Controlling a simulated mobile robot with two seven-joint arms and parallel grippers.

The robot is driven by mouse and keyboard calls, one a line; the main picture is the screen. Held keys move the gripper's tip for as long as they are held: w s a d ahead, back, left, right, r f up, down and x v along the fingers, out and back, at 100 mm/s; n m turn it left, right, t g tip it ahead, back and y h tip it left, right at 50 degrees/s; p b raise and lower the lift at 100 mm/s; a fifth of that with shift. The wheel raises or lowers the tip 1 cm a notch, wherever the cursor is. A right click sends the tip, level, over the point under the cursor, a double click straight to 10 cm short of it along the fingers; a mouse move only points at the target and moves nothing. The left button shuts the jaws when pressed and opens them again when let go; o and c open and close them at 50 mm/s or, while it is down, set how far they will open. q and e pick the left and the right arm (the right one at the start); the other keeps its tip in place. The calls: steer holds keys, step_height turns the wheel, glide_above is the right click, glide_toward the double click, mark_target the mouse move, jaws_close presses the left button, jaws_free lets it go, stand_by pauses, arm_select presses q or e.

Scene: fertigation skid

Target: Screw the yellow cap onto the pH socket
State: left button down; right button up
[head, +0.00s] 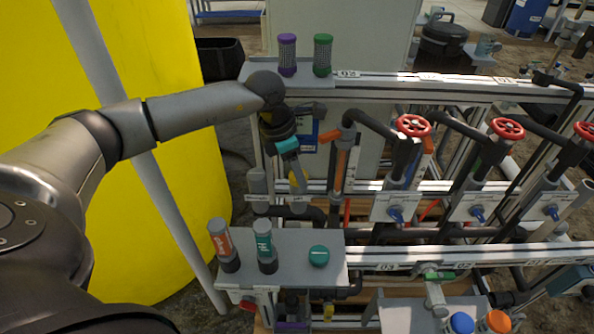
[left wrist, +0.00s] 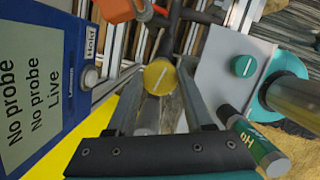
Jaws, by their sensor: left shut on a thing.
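The yellow cap (left wrist: 159,77) shows in the left wrist view as a round disc with a pale line across its face, between my left gripper's fingertips. In the head view only a small yellow part (head: 292,180) of it shows. My left gripper (head: 297,180) points down and is shut on the cap. The grey pH socket (head: 298,204) is right below the cap, behind the shelf. I cannot tell whether the cap touches it or sits on its thread. My right gripper is not in view.
A shelf (head: 285,285) in front holds an orange-label probe (head: 221,243), a teal-label probe (head: 264,250) and a teal cap (head: 319,256). A blue meter (left wrist: 40,80) reading "No probe" stands close to the gripper. Pipes and red-wheeled valves (head: 414,126) crowd the right.

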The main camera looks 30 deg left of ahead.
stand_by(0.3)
arm_select(q)
steer(key=shift+m+g+b, duration=0.3)
steer(key=shift+m+b, duration=0.05)
steer(key=shift+m, duration=0.95)
steer(key=shift+c, duration=2.2)
jaws_free()
steer(key=shift+r, duration=0.1)
steer(key=shift+w+d+p+v, duration=0.1)
steer(key=shift+p+v, duration=0.55)
steer(key=shift+v, duration=0.05)
steer(key=shift+w+d+p+v, duration=0.1)
steer(key=shift+d+p+v, duration=0.05)
steer(key=shift+p+v, duration=0.55)
steer(key=shift+w+d+p+v, duration=0.1)
steer(key=shift+w+p+v, duration=0.05)
steer(key=shift+p+v, duration=0.5)
steer(key=shift+r, duration=0.2)
steer(key=o, duration=0.4)
